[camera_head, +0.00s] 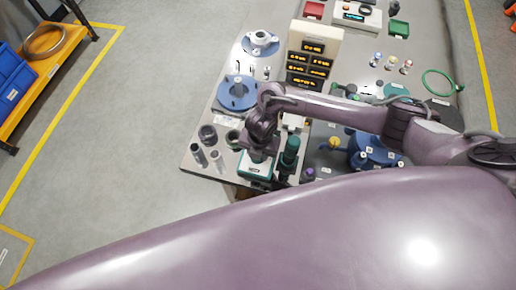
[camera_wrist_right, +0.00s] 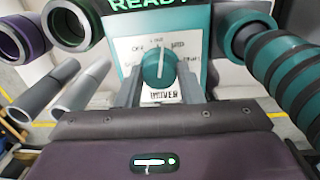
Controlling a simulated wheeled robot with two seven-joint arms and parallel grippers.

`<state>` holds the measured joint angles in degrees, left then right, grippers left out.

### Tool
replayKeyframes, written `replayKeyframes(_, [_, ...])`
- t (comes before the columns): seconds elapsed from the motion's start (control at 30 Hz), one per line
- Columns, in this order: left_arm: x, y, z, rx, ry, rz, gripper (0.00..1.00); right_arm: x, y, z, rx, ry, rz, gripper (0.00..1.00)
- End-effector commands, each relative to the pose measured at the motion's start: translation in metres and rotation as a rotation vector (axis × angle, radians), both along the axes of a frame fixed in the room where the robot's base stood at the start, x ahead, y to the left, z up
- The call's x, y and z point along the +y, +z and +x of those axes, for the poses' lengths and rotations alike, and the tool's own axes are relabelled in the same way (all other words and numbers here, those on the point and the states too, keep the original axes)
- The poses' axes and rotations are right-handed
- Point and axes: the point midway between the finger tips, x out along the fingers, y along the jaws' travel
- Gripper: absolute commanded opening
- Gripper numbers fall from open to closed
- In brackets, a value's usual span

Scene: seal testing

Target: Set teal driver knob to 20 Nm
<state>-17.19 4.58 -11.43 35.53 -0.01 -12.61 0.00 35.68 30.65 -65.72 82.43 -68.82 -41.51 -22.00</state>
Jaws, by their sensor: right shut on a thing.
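The teal driver knob (camera_wrist_right: 158,68) sits on a white dial plate (camera_wrist_right: 135,48) on the front of a teal driver unit (camera_wrist_right: 118,25). Its white pointer line stands nearly upright, tipped slightly right at the top. The scale marks are too small or covered to read. My right gripper (camera_wrist_right: 161,90) has one finger on each side of the knob and is shut on it. In the head view, my right gripper (camera_head: 262,150) is over the teal unit (camera_head: 256,167) at the table's near edge, hiding the knob. My left gripper is not in view.
A green display reads READY above the dial. A dark-and-teal ribbed cylinder (camera_wrist_right: 285,75) stands close on the right. Grey tubes (camera_wrist_right: 75,90) and purple and green rings lie left. A blue flanged part (camera_head: 238,93) and display panel (camera_head: 314,55) are farther back.

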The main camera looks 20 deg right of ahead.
Motion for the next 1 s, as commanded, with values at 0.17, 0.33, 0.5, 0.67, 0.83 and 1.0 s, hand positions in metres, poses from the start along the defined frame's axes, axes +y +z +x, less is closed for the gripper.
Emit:
replayKeyframes(0.17, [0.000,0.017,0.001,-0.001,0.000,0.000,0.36,0.001,0.004,0.000,0.001,-0.156,0.002,0.11])
replayKeyframes(0.33, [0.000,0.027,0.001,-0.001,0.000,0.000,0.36,0.001,0.004,0.000,0.000,-0.285,0.001,0.11])
replayKeyframes(0.5, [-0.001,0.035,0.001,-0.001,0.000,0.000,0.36,0.001,0.003,0.000,0.000,-0.380,0.001,0.11])
replayKeyframes(0.67, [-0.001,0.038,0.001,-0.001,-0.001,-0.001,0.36,0.001,0.002,0.000,-0.001,-0.437,0.001,0.11])
replayKeyframes(0.83, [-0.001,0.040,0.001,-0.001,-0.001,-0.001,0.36,0.001,0.001,0.000,-0.002,-0.468,0.000,0.11])
replayKeyframes(1.0, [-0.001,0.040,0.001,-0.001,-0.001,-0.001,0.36,0.001,0.001,0.001,-0.002,-0.477,0.001,0.11])
